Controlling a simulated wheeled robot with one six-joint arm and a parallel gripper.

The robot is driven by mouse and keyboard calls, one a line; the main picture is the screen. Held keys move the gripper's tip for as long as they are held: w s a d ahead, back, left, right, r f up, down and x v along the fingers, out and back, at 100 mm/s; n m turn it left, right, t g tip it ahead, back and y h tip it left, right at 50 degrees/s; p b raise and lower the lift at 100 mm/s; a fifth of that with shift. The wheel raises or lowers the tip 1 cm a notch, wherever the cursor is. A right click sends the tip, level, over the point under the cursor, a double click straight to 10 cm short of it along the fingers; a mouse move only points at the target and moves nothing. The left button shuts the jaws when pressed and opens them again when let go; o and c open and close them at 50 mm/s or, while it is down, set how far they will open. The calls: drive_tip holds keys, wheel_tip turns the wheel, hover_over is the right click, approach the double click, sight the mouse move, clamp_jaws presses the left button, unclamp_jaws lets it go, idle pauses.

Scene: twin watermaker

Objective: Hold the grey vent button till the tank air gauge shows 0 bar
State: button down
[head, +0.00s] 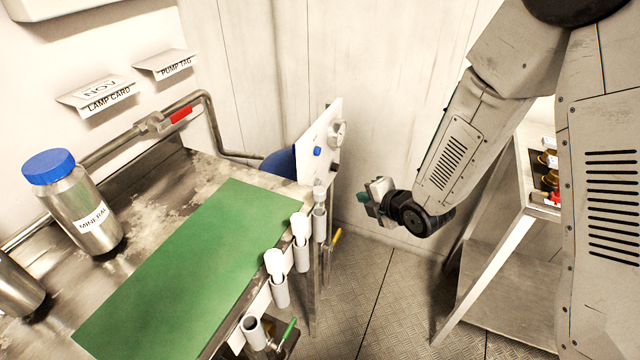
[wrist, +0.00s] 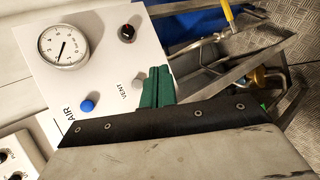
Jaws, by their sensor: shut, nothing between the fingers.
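The white panel (wrist: 100,65) fills the upper left of the wrist view and stands on edge behind the bench in the head view (head: 316,172). The grey vent button (wrist: 138,81) sits by the word VENT, just left of my green fingertips. The tank air gauge (wrist: 63,46) is a round white dial with a black needle pointing down in the picture; its exact reading is too small to tell. My gripper (wrist: 157,88) is shut and empty. In the head view my gripper (head: 372,200) is right of the panel, with a gap showing between them.
A blue button (wrist: 87,105) and a black knob with a red mark (wrist: 128,32) share the panel. The bench with its green mat (head: 190,265) and holders along its edge lies left of my gripper. A metal rack (head: 500,250) stands right. Floor between is clear.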

sight(318, 183)
drive_tip(key=shift+a, duration=0.1)
drive_tip(key=w+a, duration=0.3)
drive_tip(key=a, duration=0.5)
drive_tip(key=shift+a, duration=0.1)
idle(2.0)
drive_tip(key=shift+w+a, duration=0.15)
drive_tip(key=shift+a, duration=0.15)
drive_tip(key=shift+w+a, duration=0.15)
drive_tip(key=shift+a, duration=0.3)
idle(4.2)
